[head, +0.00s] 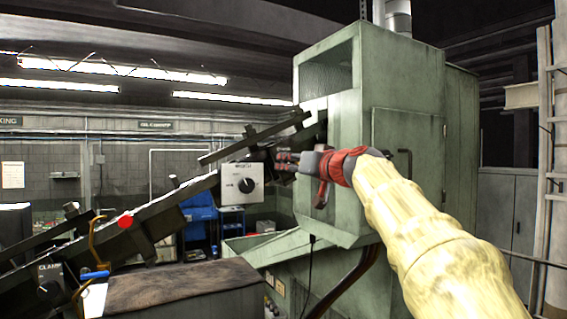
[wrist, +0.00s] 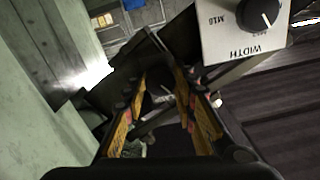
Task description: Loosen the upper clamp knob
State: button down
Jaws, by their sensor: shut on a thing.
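My gripper (head: 281,161) reaches in from the right to the upper end of the inclined black rail, beside the green machine housing. In the wrist view its two fingers (wrist: 165,90), with yellow-orange pads, close on a dark piece, the upper clamp knob (wrist: 162,96), which shows a small pale mark. The fingers hide most of the knob, and in the head view I cannot make it out. The white panel marked WIDTH, with a black knob (head: 247,185), is just left of and below my gripper. The panel also shows at the top right of the wrist view (wrist: 225,38).
The green housing (head: 340,190) stands close behind and right of my gripper. The inclined rail (head: 170,207) runs down to the lower left, with a red knob (head: 125,221) and a lower CLAMP panel (head: 50,272). A dark cloth-topped block (head: 185,282) is in front.

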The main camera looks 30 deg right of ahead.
jog(key=m+p, duration=0.2)
jog(key=m, duration=0.4)
jog(key=shift+r, duration=0.1)
jog(key=m, duration=0.2)
jog(key=shift+m+p, duration=0.3)
jog(key=shift+p, duration=0.05)
jog(key=c, duration=1.3)
grip_release()
jog(key=shift+o, duration=0.2)
jog(key=s+b, duration=0.4)
jog(key=s, duration=0.4)
jog(key=shift+d, duration=0.15)
